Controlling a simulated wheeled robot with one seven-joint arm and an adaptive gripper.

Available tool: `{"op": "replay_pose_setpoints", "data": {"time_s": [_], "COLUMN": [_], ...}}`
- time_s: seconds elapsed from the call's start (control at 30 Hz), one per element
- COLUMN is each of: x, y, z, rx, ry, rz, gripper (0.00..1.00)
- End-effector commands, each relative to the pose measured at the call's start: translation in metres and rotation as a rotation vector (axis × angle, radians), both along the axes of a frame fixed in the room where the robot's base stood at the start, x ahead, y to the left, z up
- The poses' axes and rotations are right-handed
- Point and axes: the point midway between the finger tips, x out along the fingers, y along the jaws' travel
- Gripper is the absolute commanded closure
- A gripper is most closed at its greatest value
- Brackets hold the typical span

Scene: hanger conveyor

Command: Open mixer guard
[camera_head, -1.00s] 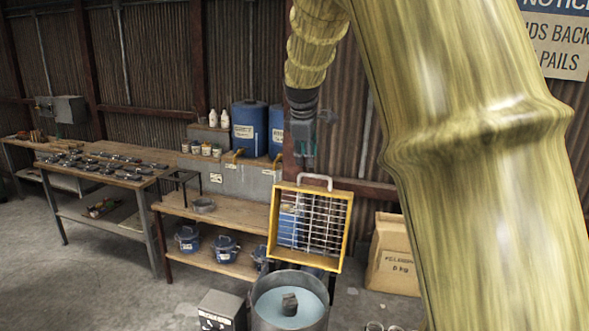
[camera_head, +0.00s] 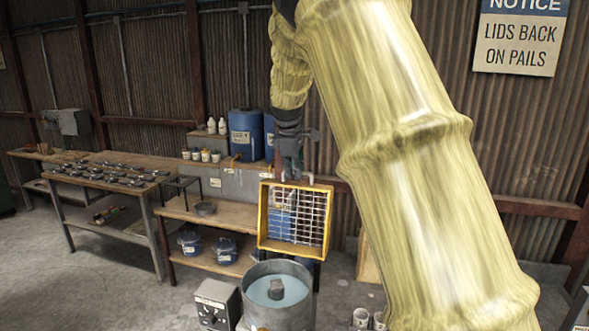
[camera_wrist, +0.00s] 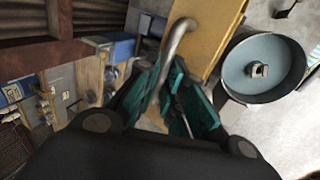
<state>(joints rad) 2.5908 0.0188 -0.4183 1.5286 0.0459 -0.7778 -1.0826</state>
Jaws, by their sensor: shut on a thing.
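The mixer guard, a yellow frame (camera_head: 262,220) with a wire grid, stands raised behind the mixer bowl (camera_head: 308,318). The round bowl holds blue-grey liquid with a hub in its middle. In the wrist view, the bowl (camera_wrist: 234,85) shows at the right and the guard's yellow edge (camera_wrist: 205,25) at the top. My gripper (camera_head: 293,177) is at the top edge of the guard. Its teal fingers (camera_wrist: 172,100) are shut on the guard's curved metal handle (camera_wrist: 178,40). The exact contact is partly hidden between the fingers.
A control box (camera_head: 215,303) stands left of the bowl. A wooden bench (camera_head: 225,216) with blue pails below is behind it. A table (camera_head: 110,172) with many parts is at the left. White cups (camera_head: 362,317) stand at the lower right. Floor at the left is clear.

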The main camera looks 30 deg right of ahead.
Motion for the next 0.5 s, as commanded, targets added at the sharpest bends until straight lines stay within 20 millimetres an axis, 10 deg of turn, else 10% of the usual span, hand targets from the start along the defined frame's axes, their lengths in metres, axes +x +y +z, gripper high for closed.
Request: {"op": "replay_pose_setpoints", "data": {"time_s": [0.37,0.5], "x": [0.0071,0.0075], "y": [-0.0087,-0.0064], "z": [0.0087,0.0060], "rx": [-0.013,-0.011], "ry": [-0.005,-0.001], "rz": [-0.004,-0.002], "gripper": [1.00,0.75]}}
